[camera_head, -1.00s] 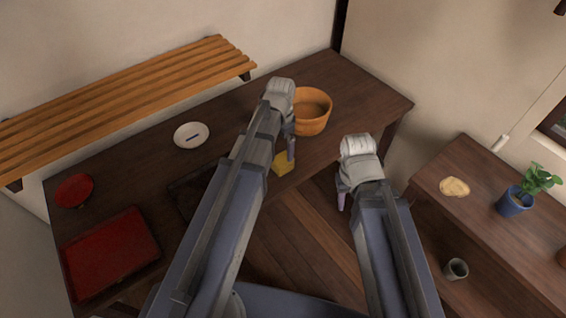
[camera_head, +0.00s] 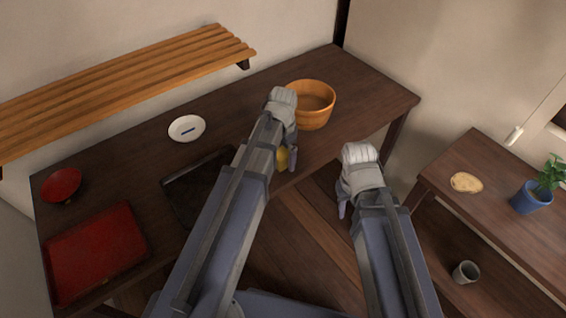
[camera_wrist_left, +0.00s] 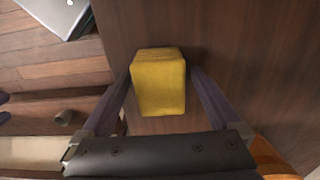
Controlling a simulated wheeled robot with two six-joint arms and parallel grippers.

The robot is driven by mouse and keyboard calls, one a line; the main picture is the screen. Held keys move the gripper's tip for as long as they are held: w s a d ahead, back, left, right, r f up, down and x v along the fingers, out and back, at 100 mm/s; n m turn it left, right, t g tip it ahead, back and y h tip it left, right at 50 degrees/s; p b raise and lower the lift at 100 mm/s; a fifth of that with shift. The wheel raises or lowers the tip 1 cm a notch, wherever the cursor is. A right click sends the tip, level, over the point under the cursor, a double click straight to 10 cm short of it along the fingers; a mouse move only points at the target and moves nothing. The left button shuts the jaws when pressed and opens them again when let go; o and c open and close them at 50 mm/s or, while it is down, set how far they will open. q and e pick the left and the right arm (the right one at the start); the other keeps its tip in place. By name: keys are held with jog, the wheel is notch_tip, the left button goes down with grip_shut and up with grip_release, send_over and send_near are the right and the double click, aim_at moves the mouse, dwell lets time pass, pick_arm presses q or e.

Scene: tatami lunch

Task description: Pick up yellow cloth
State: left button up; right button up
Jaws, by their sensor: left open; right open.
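The yellow cloth (camera_wrist_left: 158,82) is a small folded block on the dark wooden table. In the left wrist view it sits between the two open fingers of my left gripper (camera_wrist_left: 160,95). In the head view only a small part of the cloth (camera_head: 281,158) shows beside my left gripper (camera_head: 287,158); the arm hides the rest. I cannot tell whether the fingers touch it. My right gripper (camera_head: 342,208) is in front of the table's edge, over the floor, away from the cloth.
A wooden bowl (camera_head: 312,118) stands close behind my left gripper. A dark tray (camera_head: 183,203), a white dish (camera_head: 187,128), a red bowl (camera_head: 62,182) and a red tray (camera_head: 95,250) are to the left. A side table (camera_head: 490,215) with a potted plant (camera_head: 535,196) is at the right.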

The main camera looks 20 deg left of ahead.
aim_at(283, 153)
pick_arm(q)
jog(key=c, duration=1.4)
jog(key=shift+c, duration=0.2)
jog(key=shift+r, duration=0.1)
notch_tip(283, 153, up, 10)
jog(key=p, duration=1)
jog(key=o, duration=0.8)
jog(key=c, duration=0.6)
